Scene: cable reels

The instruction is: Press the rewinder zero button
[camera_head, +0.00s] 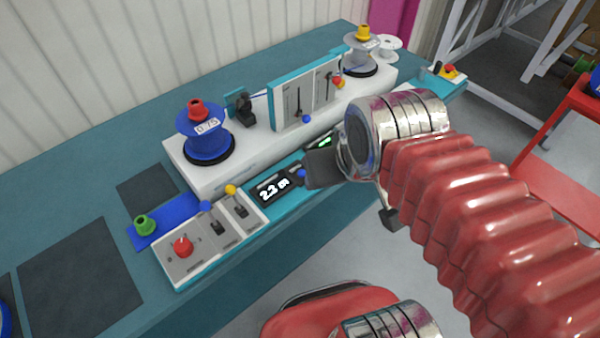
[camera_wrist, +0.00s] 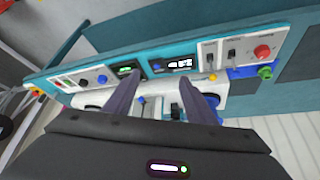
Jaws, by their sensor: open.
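The rewinder's teal front panel (camera_head: 290,185) carries a dark counter display (camera_head: 273,189) reading about 2.3, and a second display (camera_head: 324,141) with green digits. A small blue button (camera_head: 301,173) sits between the two displays. I cannot read a label on it, so I cannot tell that it is the zero button. My gripper (camera_head: 318,168) is a dark shape over the panel beside this button, partly hiding the panel. In the wrist view, my gripper (camera_wrist: 158,82) has its two dark fingers apart with nothing between them. The counter display (camera_wrist: 180,64) lies just beyond them.
A control box with a red knob (camera_head: 183,246) and levers stands at the panel's left. A blue reel (camera_head: 203,138) and a grey reel (camera_head: 360,60) sit on the white machine. A red cart (camera_head: 560,150) stands right.

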